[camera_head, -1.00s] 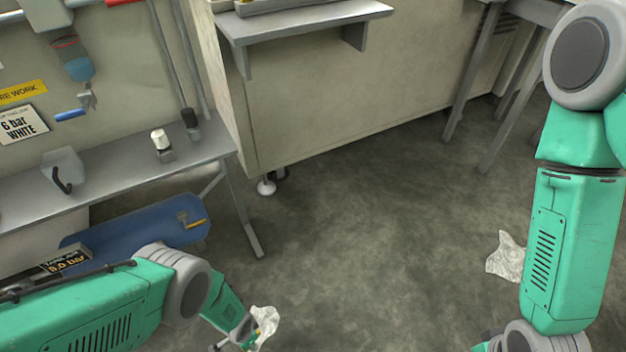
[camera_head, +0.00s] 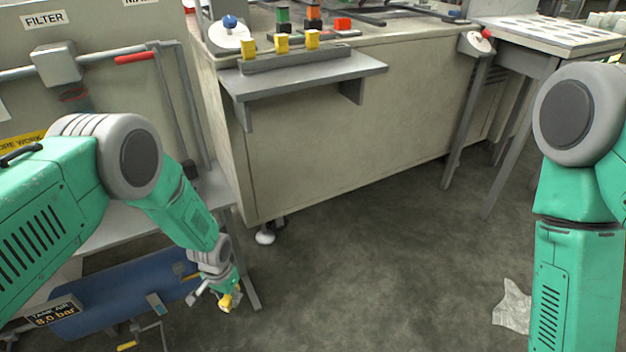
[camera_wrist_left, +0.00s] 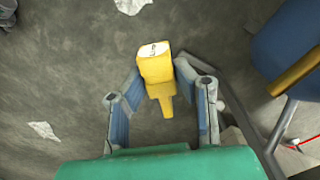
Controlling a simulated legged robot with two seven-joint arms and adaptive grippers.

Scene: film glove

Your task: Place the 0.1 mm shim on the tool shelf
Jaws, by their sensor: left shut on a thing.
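My left gripper (camera_head: 222,296) is low at the left, in front of the bench leg. In the left wrist view my left gripper (camera_wrist_left: 160,92) is shut on a yellow block-shaped piece, the shim (camera_wrist_left: 157,68), with a white marked end face and a narrow yellow tail between the fingers. The yellow piece also shows small in the head view (camera_head: 226,301). The grey tool shelf (camera_head: 335,76) juts from the beige cabinet front, above and right of my left gripper. My right gripper is out of view.
A blue tank (camera_head: 95,295) lies under the left bench, close to my left gripper. A grey table (camera_head: 540,60) stands at the right. A crumpled white sheet (camera_head: 512,306) lies on the floor. The floor before the cabinet is open.

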